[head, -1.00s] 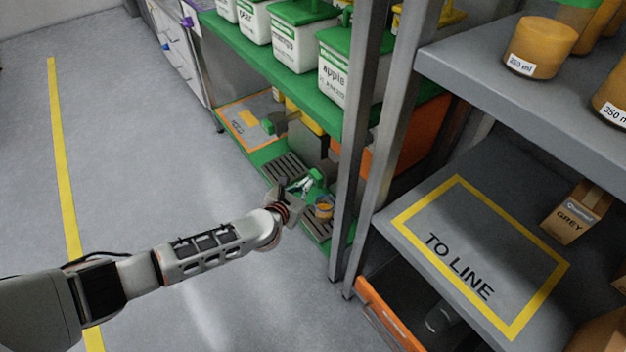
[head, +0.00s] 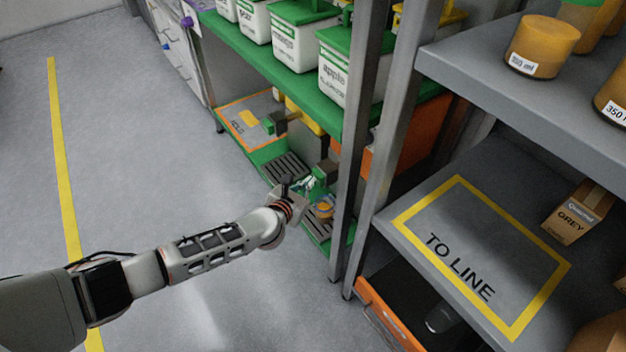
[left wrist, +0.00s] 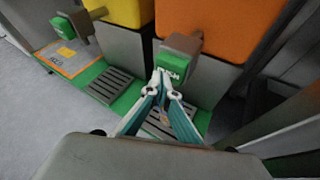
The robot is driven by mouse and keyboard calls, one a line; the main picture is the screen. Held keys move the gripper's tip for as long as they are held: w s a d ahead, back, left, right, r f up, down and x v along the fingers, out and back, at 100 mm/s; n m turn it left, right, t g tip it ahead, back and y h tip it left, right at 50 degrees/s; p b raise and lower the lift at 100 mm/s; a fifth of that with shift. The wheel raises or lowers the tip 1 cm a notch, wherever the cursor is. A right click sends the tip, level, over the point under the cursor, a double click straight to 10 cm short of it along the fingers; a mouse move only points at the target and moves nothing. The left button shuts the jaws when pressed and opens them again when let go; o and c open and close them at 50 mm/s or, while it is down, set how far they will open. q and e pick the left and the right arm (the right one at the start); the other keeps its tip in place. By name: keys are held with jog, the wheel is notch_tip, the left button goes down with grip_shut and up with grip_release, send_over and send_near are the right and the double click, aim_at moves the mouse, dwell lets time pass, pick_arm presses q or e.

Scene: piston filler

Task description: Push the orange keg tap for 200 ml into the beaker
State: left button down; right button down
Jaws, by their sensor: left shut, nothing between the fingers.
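The orange keg (head: 402,140) stands on the lower green shelf, partly behind a grey post; it fills the upper right of the left wrist view (left wrist: 215,28). Its tap has a brown body and a green push face (left wrist: 174,68); the tap also shows in the head view (head: 326,172). My left gripper (head: 308,184) is shut and empty, its fingertips (left wrist: 164,74) right at the green face. I cannot tell whether they press it. The beaker (head: 325,209), with orange in it, stands on the drip grate below, mostly hidden by the fingers in the wrist view. My right gripper is out of view.
A yellow keg (left wrist: 128,12) with its own green tap (left wrist: 70,40) stands to the left. An orange-bordered mat (left wrist: 72,62) lies beyond it. Grey shelf posts (head: 352,150) rise close to the right of the beaker. Open floor (head: 150,150) lies left.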

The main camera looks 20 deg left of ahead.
pick_arm(q)
jog(key=shift+r, duration=0.1)
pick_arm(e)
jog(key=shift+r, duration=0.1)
pick_arm(q)
jog(key=shift+s+a+p, duration=0.3)
jog(key=shift+s+a, duration=0.35)
jog(key=shift+s, duration=0.25)
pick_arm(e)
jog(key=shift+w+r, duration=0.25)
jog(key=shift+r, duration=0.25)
pick_arm(q)
jog(key=shift+s+a+p, duration=0.25)
jog(key=shift+s+a, duration=0.55)
jog(key=shift+s, duration=0.2)
jog(key=shift+s+a+p, duration=0.25)
jog(key=shift+s+a, duration=0.5)
jog(key=shift+s, duration=0.2)
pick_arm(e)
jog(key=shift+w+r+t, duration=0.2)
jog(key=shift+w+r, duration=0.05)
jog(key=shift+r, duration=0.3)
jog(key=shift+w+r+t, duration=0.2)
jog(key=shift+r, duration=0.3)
